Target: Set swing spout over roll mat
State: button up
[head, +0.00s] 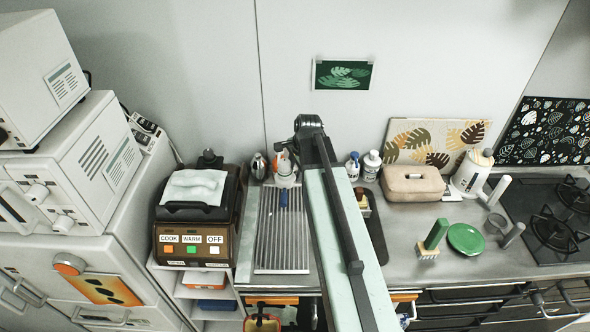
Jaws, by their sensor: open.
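The roll mat (268,240) is a grey ribbed panel lying flat on the counter, left of my arm. A small dark blue piece (283,198) shows over its upper part; I cannot tell what it belongs to. I cannot make out the swing spout clearly. My pale arm with its black strip rises from the bottom right to the back of the counter and covers the area right of the mat. Dark parts at the arm's far end stand near the wall. I cannot see my gripper's fingers.
A brown cooker (190,239) stands left of the mat. White bottles (371,166), a beige case (412,182), a white kettle (468,174), a green brush (436,235) and a green plate (466,238) are right of my arm. A black hob (553,222) lies far right.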

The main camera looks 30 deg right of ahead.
jog(key=p+v, duration=0.5)
jog(key=v, duration=0.1)
jog(key=shift+r, duration=0.3)
jog(key=shift+s+f, duration=0.1)
